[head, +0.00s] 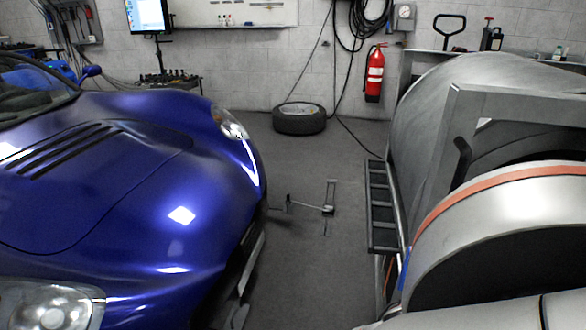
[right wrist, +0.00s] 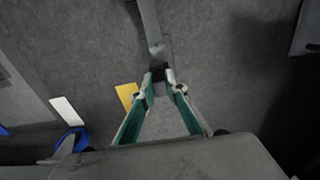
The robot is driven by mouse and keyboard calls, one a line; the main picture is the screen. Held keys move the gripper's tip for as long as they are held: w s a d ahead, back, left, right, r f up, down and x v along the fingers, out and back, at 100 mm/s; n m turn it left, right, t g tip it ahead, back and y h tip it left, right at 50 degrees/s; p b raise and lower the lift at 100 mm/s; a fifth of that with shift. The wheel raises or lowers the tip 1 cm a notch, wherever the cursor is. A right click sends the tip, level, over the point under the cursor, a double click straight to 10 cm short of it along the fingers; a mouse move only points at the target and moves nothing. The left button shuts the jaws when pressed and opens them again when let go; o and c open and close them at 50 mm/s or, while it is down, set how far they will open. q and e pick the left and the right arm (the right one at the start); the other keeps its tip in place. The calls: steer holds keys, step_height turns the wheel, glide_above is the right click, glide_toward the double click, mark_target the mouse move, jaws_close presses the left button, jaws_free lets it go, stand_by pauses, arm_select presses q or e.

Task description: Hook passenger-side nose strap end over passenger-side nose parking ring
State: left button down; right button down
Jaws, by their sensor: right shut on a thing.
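In the right wrist view, my right gripper (right wrist: 160,88) has its green-lined fingers drawn together at the tips on a dark piece at the end of a grey strap (right wrist: 148,22). This appears to be the strap end (right wrist: 159,72); its hook shape is not clear. The strap runs from the fingertips to the top edge, above the grey floor. In the head view, a small dark upright fitting (head: 289,204) and a thin light bar stand out on the floor by the car's nose. I cannot tell whether the parking ring is among them. My left gripper is in no view.
The blue car (head: 130,190) fills the left of the head view. A tyre (head: 299,119) lies by the back wall. Open floor (head: 320,260) runs between.

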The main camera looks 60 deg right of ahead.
steer(key=shift+f, duration=0.3)
steer(key=shift+f+b, duration=0.3)
steer(key=shift+f, duration=0.45)
steer(key=c, duration=1.9)
jaws_free()
